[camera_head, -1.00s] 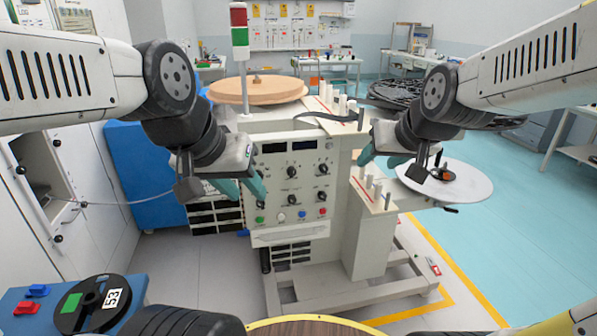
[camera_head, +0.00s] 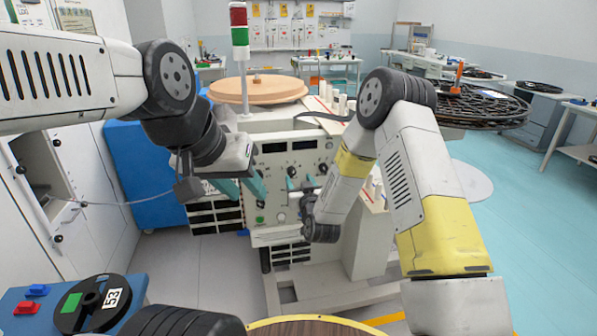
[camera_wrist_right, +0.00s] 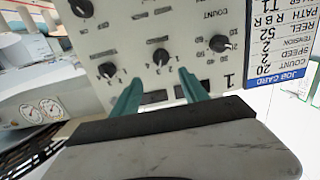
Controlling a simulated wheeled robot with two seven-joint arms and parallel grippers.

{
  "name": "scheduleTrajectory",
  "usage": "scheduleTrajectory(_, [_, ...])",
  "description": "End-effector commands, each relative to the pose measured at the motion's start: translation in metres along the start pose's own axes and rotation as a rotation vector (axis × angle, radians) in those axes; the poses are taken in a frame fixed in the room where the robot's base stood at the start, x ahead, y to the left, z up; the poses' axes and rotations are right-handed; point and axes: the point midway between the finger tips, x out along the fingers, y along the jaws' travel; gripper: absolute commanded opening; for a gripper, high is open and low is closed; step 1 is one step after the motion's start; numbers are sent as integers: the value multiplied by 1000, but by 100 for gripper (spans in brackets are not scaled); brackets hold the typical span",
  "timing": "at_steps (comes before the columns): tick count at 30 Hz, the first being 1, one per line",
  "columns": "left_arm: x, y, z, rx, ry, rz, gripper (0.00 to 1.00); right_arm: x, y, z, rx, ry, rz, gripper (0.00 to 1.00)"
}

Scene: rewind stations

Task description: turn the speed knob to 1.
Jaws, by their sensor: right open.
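The control panel (camera_head: 272,160) of the white machine carries several black knobs. In the right wrist view it appears upside down, with a middle knob (camera_wrist_right: 160,57), one to its right (camera_wrist_right: 223,43) and one to its left (camera_wrist_right: 107,70). I cannot read which is the speed knob. My right gripper (camera_wrist_right: 159,78) is open, its teal fingertips on either side of the middle knob's line; whether they reach around it is unclear. It also shows before the panel in the head view (camera_head: 300,184). My left gripper (camera_head: 250,192) is open and empty at the panel's left edge.
A job card (camera_wrist_right: 280,45) beside the panel lists speed 2. A signal tower (camera_head: 240,35) and a round wooden disc (camera_head: 258,90) are on the machine. A blue table with a black reel (camera_head: 90,303) is front left. Guide posts (camera_head: 338,103) stand right of the panel.

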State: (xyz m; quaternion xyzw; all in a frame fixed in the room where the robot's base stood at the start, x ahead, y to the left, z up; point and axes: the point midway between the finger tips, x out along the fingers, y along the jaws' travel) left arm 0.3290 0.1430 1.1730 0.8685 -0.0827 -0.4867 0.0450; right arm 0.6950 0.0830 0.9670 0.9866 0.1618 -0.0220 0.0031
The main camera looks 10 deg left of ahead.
Motion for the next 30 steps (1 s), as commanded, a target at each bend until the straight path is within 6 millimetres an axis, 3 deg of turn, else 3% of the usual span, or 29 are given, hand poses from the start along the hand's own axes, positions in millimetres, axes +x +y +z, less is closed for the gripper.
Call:
scheduleTrajectory(3, [0, 0, 0, 0, 0, 0, 36, -2, -6, 15, 0, 32, 8, 52])
scheduleTrajectory(8, [0, 0, 0, 0, 0, 0, 36, 6, -7, 16, -1, 48, 12, 52])
scheduleTrajectory(21, [0, 0, 0, 0, 0, 0, 36, 68, -6, 14, 0, 45, 11, 52])
scheduleTrajectory(30, [0, 0, 0, 0, 0, 0, 36, 75, -6, 13, -1, 44, 11, 52])
